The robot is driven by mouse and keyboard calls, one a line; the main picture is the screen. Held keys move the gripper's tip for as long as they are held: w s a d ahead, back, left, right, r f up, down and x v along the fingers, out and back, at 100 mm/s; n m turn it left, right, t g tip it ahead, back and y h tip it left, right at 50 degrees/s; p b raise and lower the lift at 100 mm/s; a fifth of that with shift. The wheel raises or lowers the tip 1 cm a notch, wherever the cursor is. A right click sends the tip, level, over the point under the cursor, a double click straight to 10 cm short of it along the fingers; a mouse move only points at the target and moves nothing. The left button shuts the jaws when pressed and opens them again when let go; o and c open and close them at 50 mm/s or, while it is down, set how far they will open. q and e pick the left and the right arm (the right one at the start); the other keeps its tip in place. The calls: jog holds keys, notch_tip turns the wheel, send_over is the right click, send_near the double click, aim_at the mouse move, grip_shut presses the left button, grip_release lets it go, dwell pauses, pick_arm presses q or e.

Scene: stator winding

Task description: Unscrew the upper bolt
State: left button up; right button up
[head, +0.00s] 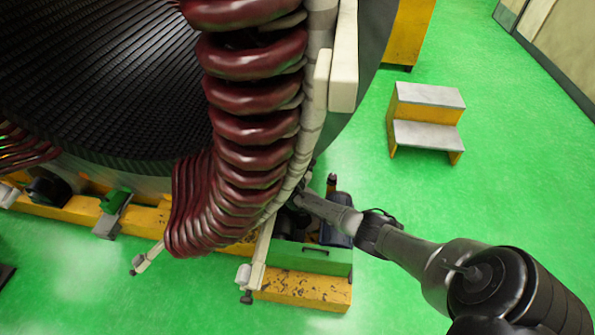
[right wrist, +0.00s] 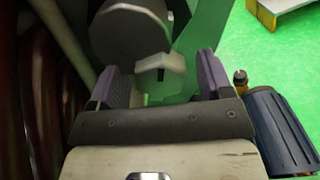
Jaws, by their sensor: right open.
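In the right wrist view, a pale grey angular piece (right wrist: 162,66) that looks like a bolt head sits ahead, between my right gripper's fingers. I cannot tell for sure that it is the upper bolt. My right gripper (right wrist: 160,72) is open, with a dark purple finger on either side of the piece and gaps showing. Whether either finger touches it is unclear. In the head view my right arm reaches in from the right, and its gripper end is mostly lost in shadow beside the stator's dark red coils (head: 252,128). The bolt is hidden there. My left gripper is out of view.
A dark grey cylinder (right wrist: 130,32) is close above the fingers, and dark red coils (right wrist: 35,110) stand at the left. A blue motor-like cylinder (right wrist: 282,130) is at the right. A yellow-and-grey step stool (head: 428,118) stands on open green floor.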

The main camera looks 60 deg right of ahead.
jog(key=p+v, duration=0.2)
jog(key=v, duration=1.1)
jog(key=shift+a, duration=0.1)
